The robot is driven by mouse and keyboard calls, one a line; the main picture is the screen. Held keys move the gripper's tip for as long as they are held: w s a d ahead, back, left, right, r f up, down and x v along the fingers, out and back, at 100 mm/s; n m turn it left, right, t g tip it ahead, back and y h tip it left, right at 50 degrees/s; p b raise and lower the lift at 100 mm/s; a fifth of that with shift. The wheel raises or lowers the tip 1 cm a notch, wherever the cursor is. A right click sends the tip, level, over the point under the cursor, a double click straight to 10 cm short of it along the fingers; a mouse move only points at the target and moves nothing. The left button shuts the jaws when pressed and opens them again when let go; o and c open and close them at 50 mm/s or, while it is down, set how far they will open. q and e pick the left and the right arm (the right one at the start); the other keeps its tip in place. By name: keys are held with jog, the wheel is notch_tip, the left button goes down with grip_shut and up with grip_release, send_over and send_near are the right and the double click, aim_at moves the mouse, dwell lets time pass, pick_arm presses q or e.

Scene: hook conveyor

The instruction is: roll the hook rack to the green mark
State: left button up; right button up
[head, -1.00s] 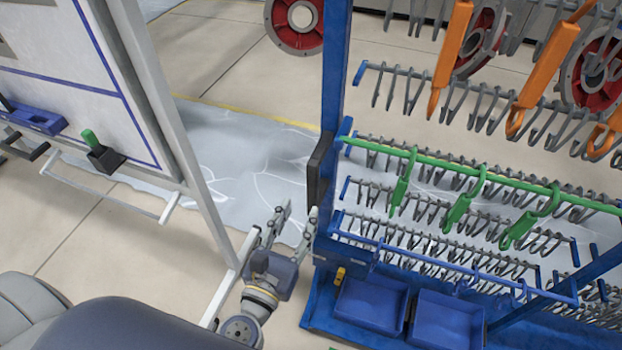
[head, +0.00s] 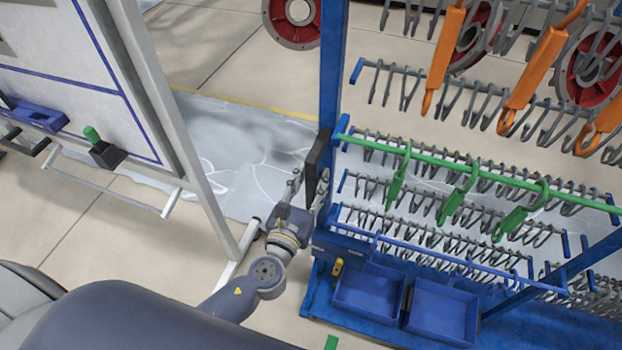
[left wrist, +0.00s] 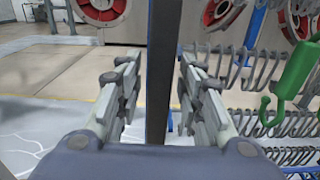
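The blue hook rack (head: 332,70) stands on the right in the head view, with orange and green hooks hanging from its bars. A dark upright handle (head: 319,165) is fixed to its near-left post. My left gripper (head: 307,190) is at this handle. In the left wrist view, the two fingers of my left gripper (left wrist: 160,78) stand apart with the dark handle (left wrist: 161,60) upright between them; small gaps show on both sides. The green mark (head: 331,342) shows as a small patch on the floor at the bottom edge. My right gripper is out of view.
A white board on a metal frame (head: 187,150) stands to the left, its foot close to my left arm. Blue bins (head: 372,300) sit on the rack's base. Red wheels (head: 291,20) hang behind. A grey floor area (head: 240,160) lies between board and rack.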

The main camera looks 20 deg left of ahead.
pick_arm(q)
grip_shut()
jog(key=d, duration=1.2)
jog(key=shift+s+d, duration=0.2)
jog(key=shift+o, duration=1.6)
grip_release()
jog(key=shift+a, duration=0.3)
jog(key=shift+d, duration=0.2)
jog(key=s, duration=1.2)
jog(key=shift+a, duration=0.3)
